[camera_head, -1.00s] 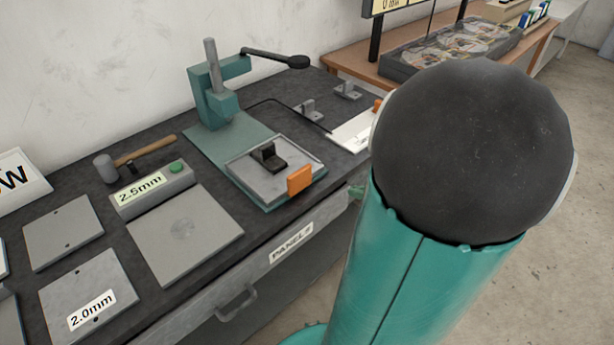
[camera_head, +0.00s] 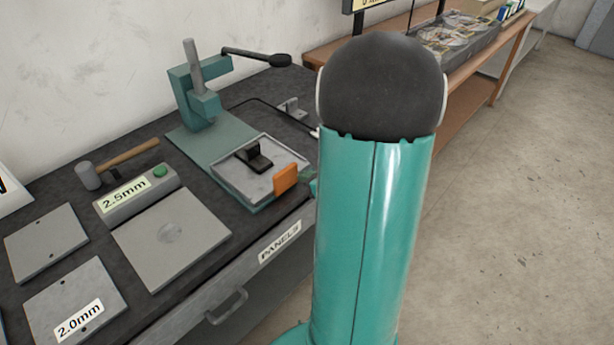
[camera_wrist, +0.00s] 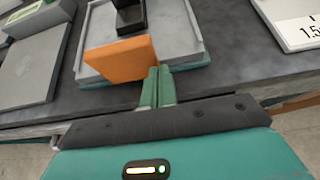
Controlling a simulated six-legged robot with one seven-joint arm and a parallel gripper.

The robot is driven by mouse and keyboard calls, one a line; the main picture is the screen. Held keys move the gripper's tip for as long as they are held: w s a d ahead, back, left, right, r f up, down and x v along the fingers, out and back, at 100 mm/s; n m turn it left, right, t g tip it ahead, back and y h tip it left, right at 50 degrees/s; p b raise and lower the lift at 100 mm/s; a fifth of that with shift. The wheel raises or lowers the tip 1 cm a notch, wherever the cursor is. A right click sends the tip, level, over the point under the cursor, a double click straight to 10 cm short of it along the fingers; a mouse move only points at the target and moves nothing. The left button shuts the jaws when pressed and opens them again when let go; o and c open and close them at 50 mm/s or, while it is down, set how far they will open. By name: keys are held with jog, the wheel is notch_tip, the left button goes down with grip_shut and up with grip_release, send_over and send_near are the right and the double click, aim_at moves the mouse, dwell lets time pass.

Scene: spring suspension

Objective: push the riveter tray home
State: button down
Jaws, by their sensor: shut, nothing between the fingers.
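The riveter tray (camera_head: 232,176) is a shallow light-grey tray on the green base of the riveter (camera_head: 194,92), near the bench's front edge. A black block (camera_head: 253,157) sits in it, and an orange upright tab (camera_head: 286,179) stands at its front. In the wrist view the tray (camera_wrist: 185,38) and orange tab (camera_wrist: 120,61) show close up. My gripper (camera_wrist: 157,82) is shut and empty, its green fingertips just right of the tab at the tray's front. I cannot tell whether they touch. In the head view my arm hides most of the gripper.
A 2.5mm box (camera_head: 137,194), a hammer (camera_head: 120,160) and grey plates (camera_head: 172,236) lie left of the riveter. A drawer handle (camera_head: 227,306) juts from the bench front. A second bench (camera_head: 482,90) stands behind my arm. Open floor (camera_head: 510,230) lies to the right.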

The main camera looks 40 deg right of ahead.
aim_at(265, 156)
jog(key=shift+w, duration=0.1)
dwell(0.3)
jog(key=w, duration=1.6)
jog(key=shift+a, duration=0.3)
jog(key=shift+w+r, duration=0.15)
jog(key=shift+w, duration=0.15)
jog(key=shift+w+a, duration=0.15)
